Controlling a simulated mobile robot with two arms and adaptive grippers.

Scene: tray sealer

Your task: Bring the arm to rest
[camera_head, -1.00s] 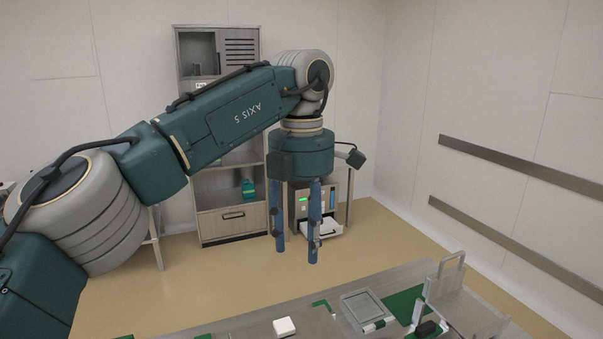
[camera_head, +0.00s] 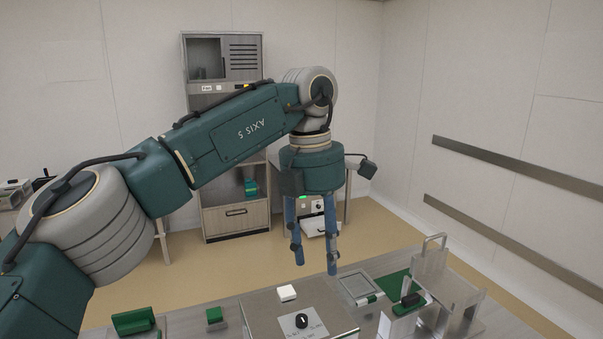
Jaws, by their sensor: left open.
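My left arm comes in from the left and bends down at its wrist. My left gripper (camera_head: 316,262) points down with its two blue fingers apart. It is open, with nothing between the fingers. In the picture its tips are just above the far part of the worktable; they appear to be in the air, clear of the things there. My right gripper is not in view.
A cabinet (camera_head: 237,222) stands behind. Wall rails run at right.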

